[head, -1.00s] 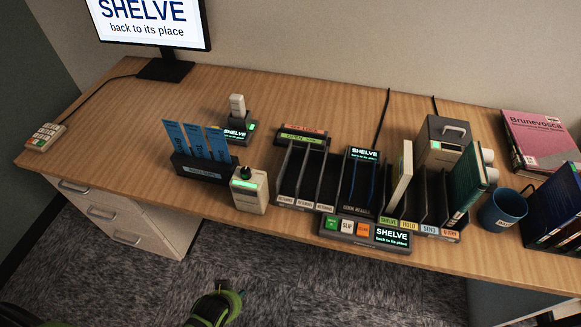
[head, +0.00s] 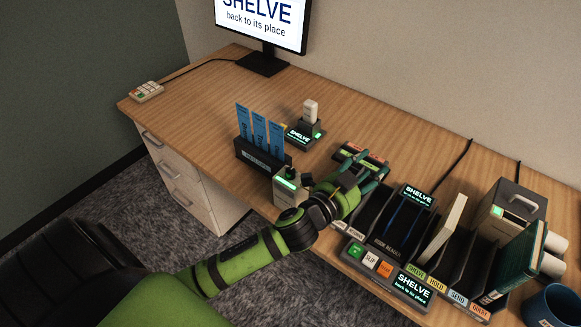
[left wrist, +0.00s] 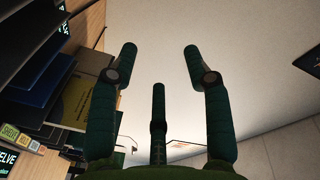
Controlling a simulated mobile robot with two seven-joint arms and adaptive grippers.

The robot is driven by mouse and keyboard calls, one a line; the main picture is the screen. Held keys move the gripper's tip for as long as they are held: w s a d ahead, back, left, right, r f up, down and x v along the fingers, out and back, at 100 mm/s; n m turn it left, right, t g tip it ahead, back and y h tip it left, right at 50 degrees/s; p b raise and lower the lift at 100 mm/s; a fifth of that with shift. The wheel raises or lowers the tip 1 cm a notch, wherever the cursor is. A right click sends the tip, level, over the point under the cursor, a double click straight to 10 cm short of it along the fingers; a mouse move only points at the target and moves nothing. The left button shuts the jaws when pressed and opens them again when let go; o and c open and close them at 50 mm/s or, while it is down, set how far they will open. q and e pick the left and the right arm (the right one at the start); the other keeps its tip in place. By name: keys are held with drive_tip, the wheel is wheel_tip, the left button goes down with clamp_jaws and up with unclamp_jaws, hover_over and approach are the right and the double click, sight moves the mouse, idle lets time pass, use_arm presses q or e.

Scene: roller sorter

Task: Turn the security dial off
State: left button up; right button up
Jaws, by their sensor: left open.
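A small beige box (head: 284,190) with a dark knob on top and a lit green strip stands near the desk's front edge. It looks like the security dial, but its label and setting are too small to read. My left arm reaches in from the lower left and passes in front of the box's lower right. My right gripper is not in view.
A blue-card holder (head: 258,157) stands left of the box, and a small scanner stand (head: 304,134) behind. The slotted sorter (head: 375,222), a button panel (head: 372,262) and books crowd the right. The desk's left part is clear, with a keypad (head: 148,91) there.

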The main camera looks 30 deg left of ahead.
use_arm(q)
drive_tip(key=s+d+r+m+g+h, duration=0.2)
drive_tip(key=d+r+m+g+h, duration=0.4)
drive_tip(key=m, duration=0.5)
drive_tip(key=s+d+r+m+g+h, duration=0.2)
drive_tip(key=d+r+m+g+h, duration=0.15)
drive_tip(key=d+m+h, duration=0.6)
drive_tip(key=m+g+y, duration=0.8)
drive_tip(key=y, duration=1.1)
hover_over(290, 170)
drive_tip(key=f, duration=0.9)
drive_tip(key=shift+d, duration=0.2)
drive_tip(key=shift+a+f+n, duration=0.1)
drive_tip(key=shift+a+n, duration=0.15)
drive_tip(key=shift+a, duration=0.05)
wheel_tip(290, 170, down, 6)
drive_tip(key=shift+r+p, duration=0.15)
drive_tip(key=shift+p, duration=0.8)
drive_tip(key=shift+d+f, duration=0.1)
drive_tip(key=shift+f, duration=0.45)
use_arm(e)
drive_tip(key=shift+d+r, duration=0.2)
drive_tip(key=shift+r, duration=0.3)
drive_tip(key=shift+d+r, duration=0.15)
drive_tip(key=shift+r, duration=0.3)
